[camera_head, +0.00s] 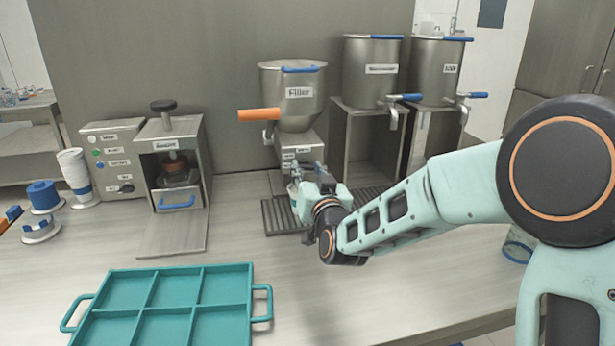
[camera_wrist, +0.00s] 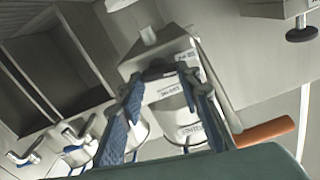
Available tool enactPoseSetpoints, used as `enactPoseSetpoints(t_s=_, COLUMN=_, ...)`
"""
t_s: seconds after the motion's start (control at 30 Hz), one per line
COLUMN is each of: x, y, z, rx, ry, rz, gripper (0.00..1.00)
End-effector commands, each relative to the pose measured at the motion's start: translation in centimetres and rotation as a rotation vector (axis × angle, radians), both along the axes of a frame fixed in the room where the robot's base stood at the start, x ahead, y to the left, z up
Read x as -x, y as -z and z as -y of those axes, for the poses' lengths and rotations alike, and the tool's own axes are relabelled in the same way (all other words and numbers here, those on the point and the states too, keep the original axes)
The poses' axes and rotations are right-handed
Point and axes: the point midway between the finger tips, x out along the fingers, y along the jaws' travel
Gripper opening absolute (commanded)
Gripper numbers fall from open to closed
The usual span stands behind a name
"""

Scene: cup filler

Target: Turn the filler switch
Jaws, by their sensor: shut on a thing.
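The steel filler (camera_head: 292,95), with a funnel-shaped hopper, a "Filler" label and an orange handle (camera_head: 258,115), stands at the back middle. Its labelled lower housing (camera_head: 298,142) is just behind my gripper (camera_head: 308,180). In the wrist view the filler appears upside down, with its orange handle (camera_wrist: 264,132) at the right. The two blue-grey fingers of my gripper (camera_wrist: 158,78) reach to the front of the housing, around a small dark part that I take for the filler switch (camera_wrist: 157,72). The fingers are shut on it. In the head view my gripper hides the switch.
A slatted drip grate (camera_head: 280,217) lies under my gripper. A sealer (camera_head: 172,170) stands at left, with stacked cups (camera_head: 75,172) beside it. A teal tray (camera_head: 252,272) lies in front. Two steel tanks (camera_head: 371,75) (camera_head: 437,75) with blue-handled taps stand at right.

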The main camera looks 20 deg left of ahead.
Motion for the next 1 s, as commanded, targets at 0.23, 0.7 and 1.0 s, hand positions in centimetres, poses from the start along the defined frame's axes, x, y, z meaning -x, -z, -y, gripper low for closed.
enactPoseSetpoints(t_s=0.23, x=-0.08, y=0.49, z=0.14, rx=-0.189, ry=0.001, rz=-0.111, gripper=0.07)
enactPoseSetpoints(t_s=0.7, x=-0.14, y=0.57, z=0.25, rx=-0.569, ry=0.001, rz=-0.346, gripper=0.07)
enactPoseSetpoints(t_s=1.0, x=-0.19, y=0.62, z=0.33, rx=-0.810, ry=0.000, rz=-0.494, gripper=0.07)
